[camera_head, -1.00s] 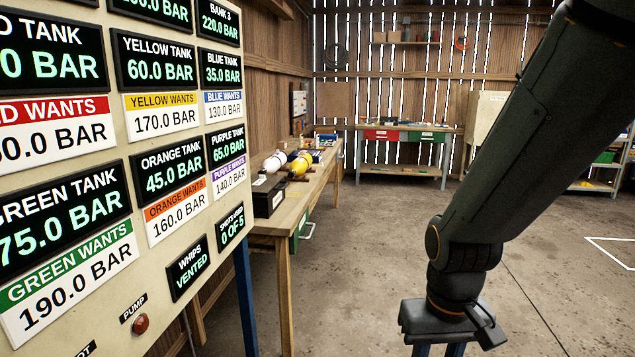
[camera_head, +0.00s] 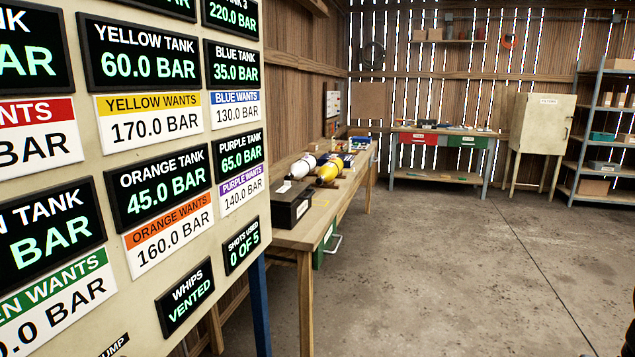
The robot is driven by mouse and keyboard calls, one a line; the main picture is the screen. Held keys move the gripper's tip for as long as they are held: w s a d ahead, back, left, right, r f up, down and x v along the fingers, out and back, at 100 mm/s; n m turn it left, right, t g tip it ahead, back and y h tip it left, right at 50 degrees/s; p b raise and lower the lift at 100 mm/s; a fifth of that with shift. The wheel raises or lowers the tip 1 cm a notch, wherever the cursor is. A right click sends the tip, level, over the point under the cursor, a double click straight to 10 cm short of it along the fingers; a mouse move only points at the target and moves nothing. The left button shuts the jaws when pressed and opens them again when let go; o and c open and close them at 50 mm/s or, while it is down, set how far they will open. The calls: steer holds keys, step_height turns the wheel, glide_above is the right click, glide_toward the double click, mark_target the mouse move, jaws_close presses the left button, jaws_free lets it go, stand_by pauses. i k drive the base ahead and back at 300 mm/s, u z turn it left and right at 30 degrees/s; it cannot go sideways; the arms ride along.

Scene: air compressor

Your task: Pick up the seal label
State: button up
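I cannot make out a seal label for certain. A long wooden workbench (camera_head: 305,236) stands along the left wall. On it are a black box (camera_head: 291,206) with a small white patch on top, a white cylinder (camera_head: 302,167), a yellow cylinder (camera_head: 329,171) and small items too far off to tell apart. My gripper is out of view; only a dark sliver shows at the right edge.
A large gauge panel (camera_head: 140,270) fills the left side, close by. At the back stand a second bench (camera_head: 440,176) with red and green drawers, a cream cabinet (camera_head: 541,125) and a shelf rack (camera_head: 600,165). The concrete floor (camera_head: 450,270) between is clear.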

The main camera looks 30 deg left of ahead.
mark_target(287, 185)
steer(key=z, duration=0.1)
steer(key=i, duration=1.75)
steer(key=u, duration=0.7)
steer(key=i, duration=1.05)
steer(key=u, duration=0.9)
